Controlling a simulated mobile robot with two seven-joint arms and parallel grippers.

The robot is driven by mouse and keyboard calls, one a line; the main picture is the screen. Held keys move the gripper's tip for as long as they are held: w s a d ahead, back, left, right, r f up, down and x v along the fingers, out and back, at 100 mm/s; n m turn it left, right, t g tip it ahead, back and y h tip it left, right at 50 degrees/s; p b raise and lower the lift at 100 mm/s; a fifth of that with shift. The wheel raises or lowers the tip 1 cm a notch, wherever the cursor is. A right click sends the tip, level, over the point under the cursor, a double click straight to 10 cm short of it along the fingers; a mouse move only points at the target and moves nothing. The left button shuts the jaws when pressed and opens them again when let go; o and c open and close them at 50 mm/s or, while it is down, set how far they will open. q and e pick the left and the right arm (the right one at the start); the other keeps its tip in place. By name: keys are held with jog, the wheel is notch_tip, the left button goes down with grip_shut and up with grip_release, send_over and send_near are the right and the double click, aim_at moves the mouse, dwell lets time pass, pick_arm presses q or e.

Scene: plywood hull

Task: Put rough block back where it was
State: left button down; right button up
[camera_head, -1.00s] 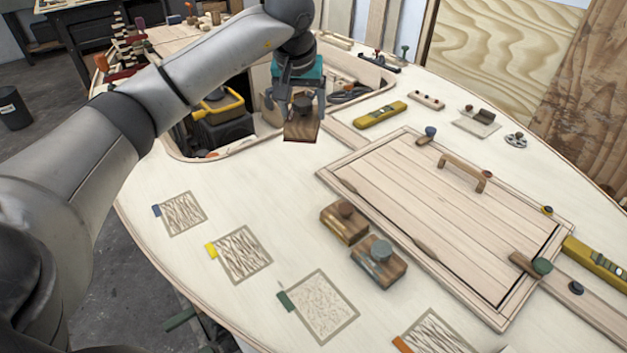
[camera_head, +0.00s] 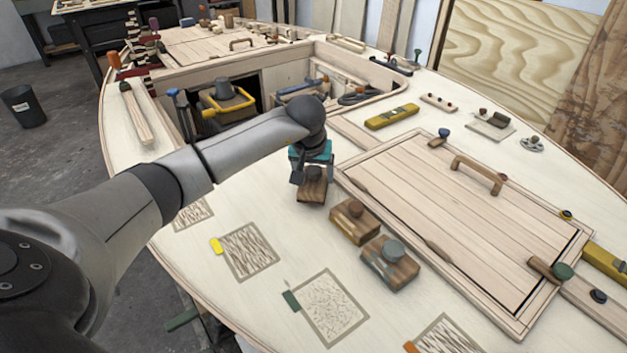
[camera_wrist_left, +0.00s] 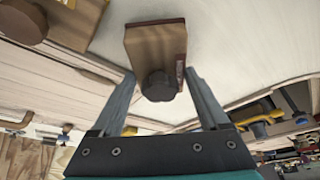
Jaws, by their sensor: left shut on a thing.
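The rough block (camera_head: 311,190) is a brown wooden block with a dark round knob on top. My left gripper (camera_head: 312,172) is shut on its knob, at the left end of a row with two similar blocks. In the left wrist view the knob sits between the fingers of my left gripper (camera_wrist_left: 160,82), and the block (camera_wrist_left: 152,45) lies beyond them over the pale deck. I cannot tell whether the block touches the deck. One standing block has a brown knob (camera_head: 352,222), the other a grey knob (camera_head: 390,264). My right gripper is not in view.
A planked hatch (camera_head: 455,220) with a handle lies to the right of the blocks. Hatched squares with yellow (camera_head: 248,250) and green (camera_head: 328,308) tabs mark the deck in front. An open well (camera_head: 225,105) with tools lies behind. The deck left of the block is clear.

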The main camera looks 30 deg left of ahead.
aim_at(313, 172)
pick_arm(q)
jog(key=shift+f, duration=0.75)
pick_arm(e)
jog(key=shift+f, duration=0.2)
pick_arm(q)
jog(key=shift+f, duration=0.1)
grip_release()
jog(key=shift+s+r, duration=0.1)
jog(key=shift+r, duration=0.35)
jog(key=p+v, duration=0.1)
jog(key=v, duration=0.3)
jog(key=shift+s+r, duration=0.1)
jog(key=shift+r, duration=0.15)
jog(key=p+v, duration=0.1)
jog(key=v, duration=0.5)
jog(key=shift+s+r+p, duration=0.15)
jog(key=shift+r+p, duration=0.15)
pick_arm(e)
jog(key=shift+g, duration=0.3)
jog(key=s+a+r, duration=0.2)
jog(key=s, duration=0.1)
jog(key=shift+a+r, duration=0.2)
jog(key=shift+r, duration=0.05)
